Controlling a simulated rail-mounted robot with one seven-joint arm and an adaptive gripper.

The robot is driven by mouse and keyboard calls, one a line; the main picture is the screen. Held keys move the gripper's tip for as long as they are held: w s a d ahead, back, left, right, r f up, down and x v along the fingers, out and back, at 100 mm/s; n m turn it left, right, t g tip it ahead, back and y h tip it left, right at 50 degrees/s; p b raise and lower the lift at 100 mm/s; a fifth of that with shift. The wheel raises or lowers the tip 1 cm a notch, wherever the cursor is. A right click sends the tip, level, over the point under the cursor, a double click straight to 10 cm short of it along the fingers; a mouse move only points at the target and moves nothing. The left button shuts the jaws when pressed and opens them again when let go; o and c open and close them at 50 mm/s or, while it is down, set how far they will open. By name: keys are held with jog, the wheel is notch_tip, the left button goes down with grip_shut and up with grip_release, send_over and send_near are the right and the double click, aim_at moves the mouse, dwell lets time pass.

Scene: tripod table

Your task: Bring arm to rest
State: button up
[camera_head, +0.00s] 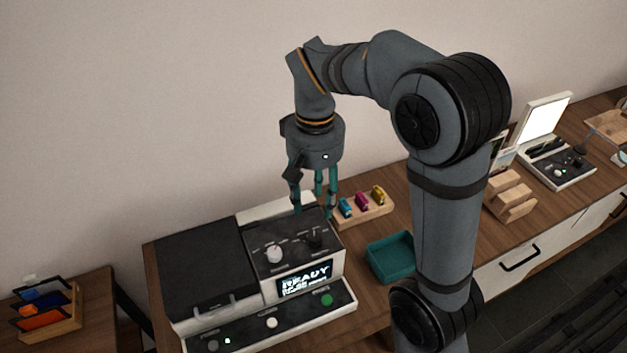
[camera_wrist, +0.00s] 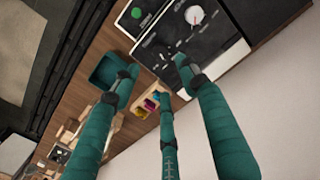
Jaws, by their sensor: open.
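My gripper (camera_head: 314,200) hangs from my bent arm and points down, above the back right part of the black-and-white machine (camera_head: 205,268). Its teal fingers are spread apart with nothing between them, and they also show in the wrist view (camera_wrist: 160,85). The machine has a knob panel, a display reading "READY" (camera_head: 304,280) and a green button (camera_head: 327,300). In the wrist view the machine's panel (camera_wrist: 215,45) lies beyond the fingertips. I cannot tell the exact gap between the fingertips and the machine.
A wooden holder (camera_head: 372,213) with small coloured items and a teal tray (camera_head: 391,258) stand right of the machine. Wooden blocks (camera_head: 510,195) and a lit-screen device (camera_head: 543,118) are farther right. A rack (camera_head: 48,315) stands on a separate table at left. The wall is behind.

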aim_at(315, 236)
jog(key=shift+f, duration=0.1)
notch_tip(315, 236, down, 12)
jog(key=shift+r, duration=0.1)
dwell(0.4)
dwell(0.4)
